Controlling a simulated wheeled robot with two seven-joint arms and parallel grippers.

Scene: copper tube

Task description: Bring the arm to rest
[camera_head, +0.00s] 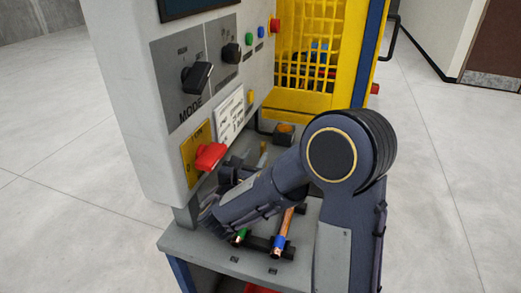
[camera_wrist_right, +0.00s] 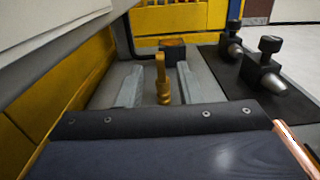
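My right arm comes in from the lower right in the head view and bends at a large round joint. Its wrist end (camera_head: 245,202) points left over the grey machine table (camera_head: 195,246), under the control panel. The right gripper's fingers are hidden or merge with dark parts there, so its opening does not show. A copper tube (camera_head: 287,222) with a blue band rests on a dark holder beside the wrist. A green-banded tube end (camera_head: 241,236) shows to its left. In the right wrist view, a copper edge (camera_wrist_right: 295,150) shows at the right. My left gripper is out of view.
The white control panel (camera_head: 134,105) with a red switch (camera_head: 209,156) stands close to my wrist. A yellow guard (camera_head: 305,55) is behind. The right wrist view shows a brass post (camera_wrist_right: 162,80) between grey blocks, and black clamps (camera_wrist_right: 265,70). The floor at right is clear.

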